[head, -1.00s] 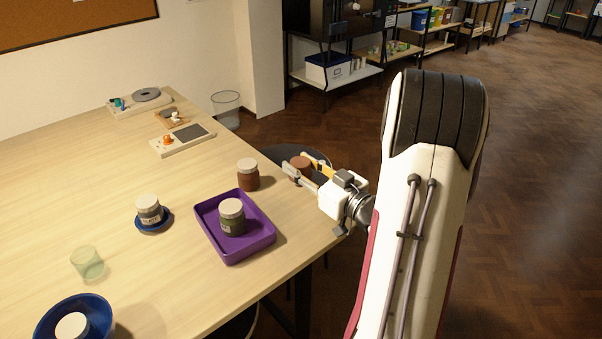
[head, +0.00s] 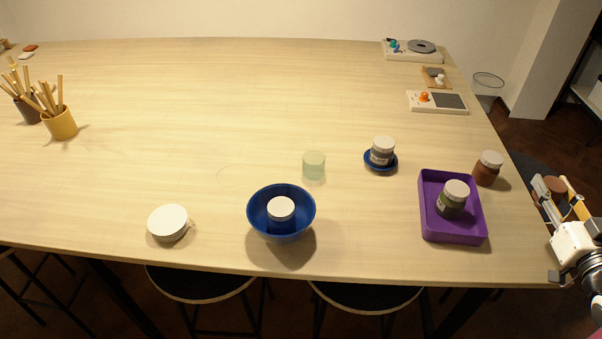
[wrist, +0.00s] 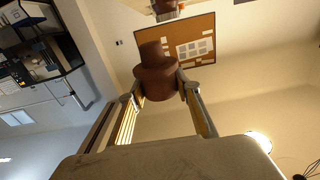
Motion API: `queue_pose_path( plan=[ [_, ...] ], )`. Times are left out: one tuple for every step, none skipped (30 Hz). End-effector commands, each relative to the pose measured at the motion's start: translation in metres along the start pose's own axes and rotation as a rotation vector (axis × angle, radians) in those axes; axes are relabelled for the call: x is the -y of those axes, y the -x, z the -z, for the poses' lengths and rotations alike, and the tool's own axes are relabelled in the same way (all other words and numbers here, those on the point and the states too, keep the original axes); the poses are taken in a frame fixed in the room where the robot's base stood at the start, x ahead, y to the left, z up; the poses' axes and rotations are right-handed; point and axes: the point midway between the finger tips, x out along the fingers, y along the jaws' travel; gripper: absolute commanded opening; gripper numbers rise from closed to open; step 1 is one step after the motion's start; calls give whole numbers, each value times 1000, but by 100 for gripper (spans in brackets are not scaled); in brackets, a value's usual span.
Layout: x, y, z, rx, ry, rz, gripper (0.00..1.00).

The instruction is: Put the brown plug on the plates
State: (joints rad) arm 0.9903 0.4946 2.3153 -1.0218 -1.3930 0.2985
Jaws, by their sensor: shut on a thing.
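The brown plug (head: 556,185) is between the fingers of my gripper (head: 560,193) at the right edge of the head view, off the table's right edge. In the wrist view the plug (wrist: 157,76) shows as a wide round body with a narrower knob, and both fingertips of my gripper (wrist: 160,88) press its sides. A low white round thing (head: 168,222) stands at the table's front left; it may be the plates, but I cannot tell its layers.
On the table (head: 230,110) stand a blue bowl (head: 262,215) with a jar inside, a greenish glass (head: 314,166), a jar on a blue saucer (head: 370,162), a purple tray (head: 432,232) with a jar, and a brown jar (head: 486,174). The table's middle is clear.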

Motion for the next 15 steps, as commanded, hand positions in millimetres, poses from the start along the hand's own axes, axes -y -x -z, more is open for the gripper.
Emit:
queue_pose_path(
  plan=[
    [1, -1, 0, 0, 0, 3, 10],
    [2, -1, 0, 0, 0, 5, 10],
    [4, -3, 0, 0, 0, 8, 10],
    [6, -4, 0, 0, 0, 12, 10],
    [8, -5, 0, 0, 0, 17, 10],
    [12, -8, 0, 0, 0, 25, 10],
    [15, -10, 0, 0, 0, 32, 10],
    [19, -12, 0, 0, 1, 40, 10],
    [24, -15, 0, 0, 1, 51, 10],
    [29, -18, 0, 1, 1, 61, 10],
    [34, -21, 0, 1, 1, 72, 10],
    [41, -25, 0, 1, 1, 87, 10],
    [48, -28, 0, 1, 1, 99, 10],
    [54, -31, 0, 1, 1, 112, 10],
    [63, -36, 0, 1, 1, 130, 10]
  ],
)
